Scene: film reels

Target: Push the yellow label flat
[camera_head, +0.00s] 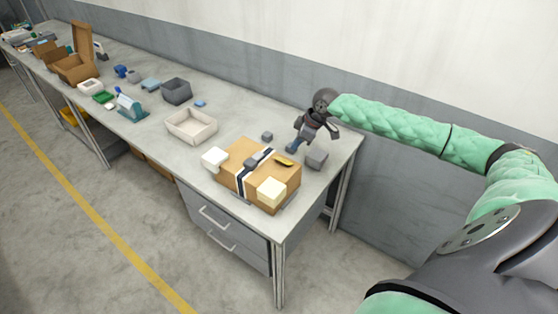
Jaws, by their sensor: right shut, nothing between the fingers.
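A small yellow label (284,161) shows on the top of a brown cardboard box (228,183), toward its back edge. A dark edge shows along the label; I cannot tell if it is raised or flat. My right gripper (291,149) is shut and empty, pointing down just behind the box. Its tips are close to the label but look apart from it. My left gripper is not in view.
A beige tray (190,126) and grey bin (176,91) stand to the left. The table's front edge is close to the box.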

